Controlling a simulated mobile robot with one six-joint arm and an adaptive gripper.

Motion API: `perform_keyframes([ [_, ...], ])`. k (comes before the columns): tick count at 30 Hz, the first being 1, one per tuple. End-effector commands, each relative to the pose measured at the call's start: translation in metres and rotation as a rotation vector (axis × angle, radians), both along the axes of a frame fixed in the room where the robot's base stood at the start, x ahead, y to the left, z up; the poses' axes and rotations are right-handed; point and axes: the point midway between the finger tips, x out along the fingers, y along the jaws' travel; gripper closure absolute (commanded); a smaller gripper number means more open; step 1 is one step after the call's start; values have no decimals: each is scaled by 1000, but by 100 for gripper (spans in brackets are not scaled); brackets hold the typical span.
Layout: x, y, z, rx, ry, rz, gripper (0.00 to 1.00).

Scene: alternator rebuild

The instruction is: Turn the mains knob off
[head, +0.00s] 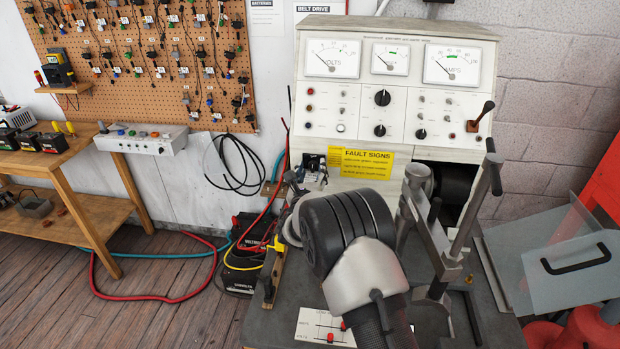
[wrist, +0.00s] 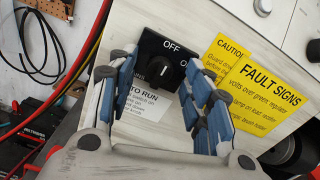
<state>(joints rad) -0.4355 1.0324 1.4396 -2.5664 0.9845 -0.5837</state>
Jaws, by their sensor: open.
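The mains knob (wrist: 160,73) is a black rotary knob on a black plate with white lettering, and "OFF" is readable above it. A pale mark shows on the knob, but I cannot tell surely which setting it points at. My gripper (wrist: 157,85) is open, with one blue-and-grey finger to the left of the knob and one to the right. The fingers appear apart from the knob; the remaining depth is hard to judge. In the head view the knob's black plate (head: 312,161) is partly visible at the bench's lower left, and my own arm hides most of the gripper.
A yellow "FAULT SIGNS" card (head: 362,162) is right of the knob, and a white label (wrist: 150,103) lies below it. A metal clamp with a lever (head: 440,225) stands on the bench at right.

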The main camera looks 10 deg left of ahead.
Motion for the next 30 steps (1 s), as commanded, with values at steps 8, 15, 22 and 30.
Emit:
perform_keyframes([
  [8,-45,3,1,-1,2,3,54],
  [15,-93,4,1,0,1,3,54],
  [22,-115,5,1,0,-1,1,54],
  [30,-117,4,1,1,-1,0,54],
])
